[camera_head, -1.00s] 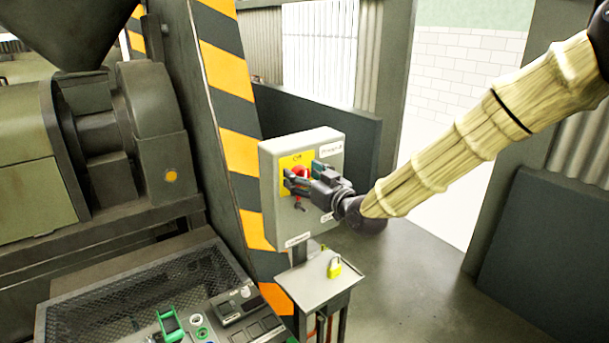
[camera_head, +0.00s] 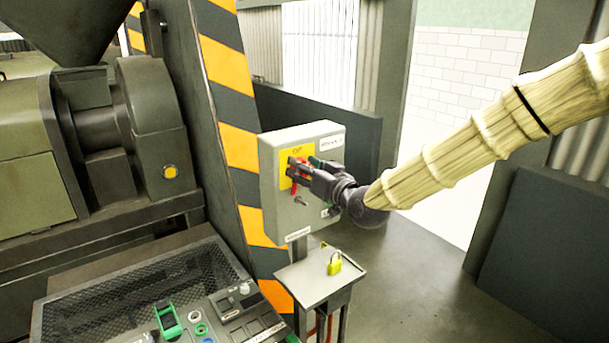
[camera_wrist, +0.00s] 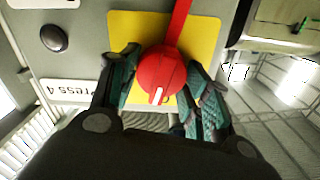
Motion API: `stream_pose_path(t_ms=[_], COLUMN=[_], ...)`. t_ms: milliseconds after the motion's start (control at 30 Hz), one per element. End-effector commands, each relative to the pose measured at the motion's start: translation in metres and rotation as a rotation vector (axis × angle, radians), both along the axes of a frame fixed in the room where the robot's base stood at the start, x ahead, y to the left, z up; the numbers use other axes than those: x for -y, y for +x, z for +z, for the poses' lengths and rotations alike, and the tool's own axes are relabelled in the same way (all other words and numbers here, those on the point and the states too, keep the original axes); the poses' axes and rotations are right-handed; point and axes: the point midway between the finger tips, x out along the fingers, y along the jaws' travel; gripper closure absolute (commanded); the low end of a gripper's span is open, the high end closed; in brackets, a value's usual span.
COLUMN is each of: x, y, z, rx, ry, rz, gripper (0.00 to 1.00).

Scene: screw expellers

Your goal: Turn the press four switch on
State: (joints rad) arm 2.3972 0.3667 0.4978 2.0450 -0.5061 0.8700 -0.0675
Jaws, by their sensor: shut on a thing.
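The press four switch is a red rotary knob (camera_wrist: 162,75) with a red handle on a yellow plate (camera_wrist: 126,30). In the wrist view a label reading "Press 4" (camera_wrist: 68,91) sits beside it, upside down. The switch is on a grey box (camera_head: 270,190) on a stand; there the red handle shows partly behind my gripper (camera_head: 294,172). In the wrist view my gripper's two green-padded fingers (camera_wrist: 160,92) lie on either side of the red knob, shut on it. The handle points up and slightly right in the wrist view.
A small shelf (camera_head: 300,288) below the box carries a yellow padlock (camera_head: 334,264). A black-and-yellow striped post (camera_head: 228,100) stands left of the box. A control panel (camera_head: 235,310) is at the lower left. The floor (camera_head: 410,290) to the right is clear.

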Motion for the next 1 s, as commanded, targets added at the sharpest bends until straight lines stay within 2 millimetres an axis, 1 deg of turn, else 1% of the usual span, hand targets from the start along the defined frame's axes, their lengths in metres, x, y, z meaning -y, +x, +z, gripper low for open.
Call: stream_pose_path(t_ms=[67,1000], x=[0.0021,0.0048], y=[0.0011,0.0036], z=[-0.0045,-0.0075], rx=[-0.038,-0.562], ry=[0.059,0.781], rz=[-0.003,-0.002], gripper=[0.76,0.76])
